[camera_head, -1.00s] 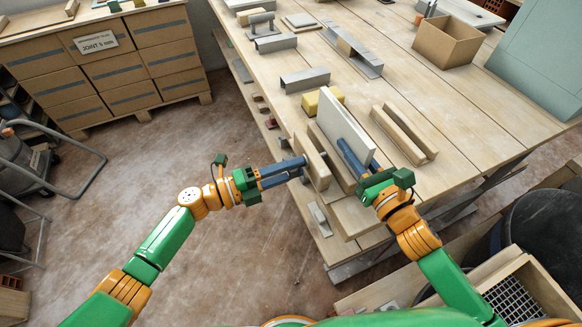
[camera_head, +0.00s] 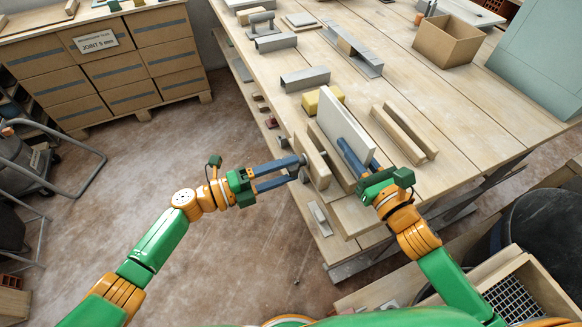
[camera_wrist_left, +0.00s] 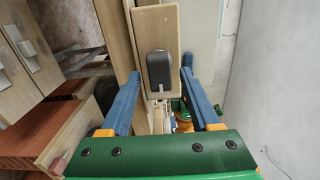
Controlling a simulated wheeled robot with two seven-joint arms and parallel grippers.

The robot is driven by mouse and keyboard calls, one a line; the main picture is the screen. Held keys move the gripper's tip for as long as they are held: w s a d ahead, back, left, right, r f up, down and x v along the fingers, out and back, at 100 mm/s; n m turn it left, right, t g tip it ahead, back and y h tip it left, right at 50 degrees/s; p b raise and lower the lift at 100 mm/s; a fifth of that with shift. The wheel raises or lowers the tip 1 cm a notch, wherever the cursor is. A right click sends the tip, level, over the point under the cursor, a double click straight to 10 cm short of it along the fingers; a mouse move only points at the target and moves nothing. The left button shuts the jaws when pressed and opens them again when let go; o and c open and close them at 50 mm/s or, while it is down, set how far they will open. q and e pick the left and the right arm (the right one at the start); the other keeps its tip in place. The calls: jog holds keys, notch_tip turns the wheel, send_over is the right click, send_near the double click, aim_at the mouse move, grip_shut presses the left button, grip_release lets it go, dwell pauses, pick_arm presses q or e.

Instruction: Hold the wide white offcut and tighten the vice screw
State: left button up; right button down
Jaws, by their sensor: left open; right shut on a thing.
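The wide white offcut (camera_head: 345,128) stands on edge in the wooden vice (camera_head: 317,162) at the table's near left corner. My right gripper (camera_head: 345,148) is shut on the offcut's near side. My left gripper (camera_head: 302,169) is open at the vice's left face, its two blue fingers spread apart. In the left wrist view, the dark grey head of the vice screw (camera_wrist_left: 159,70) lies between the fingers of my left gripper (camera_wrist_left: 160,78), with gaps on both sides. The screw's shaft is mostly hidden.
A yellow block (camera_head: 322,100) sits just behind the offcut. A wooden channel piece (camera_head: 404,134) lies to its right. Grey metal channels (camera_head: 305,79) and a cardboard box (camera_head: 447,42) stand further back on the table (camera_head: 470,110). Floor left of the table is open.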

pick_arm(q)
jog(key=v, duration=1)
jog(key=shift+s+a, duration=0.2)
jog(key=shift+a, duration=0.15)
pick_arm(e)
jog(key=c, duration=0.7)
grip_release()
jog(key=shift+c, duration=0.2)
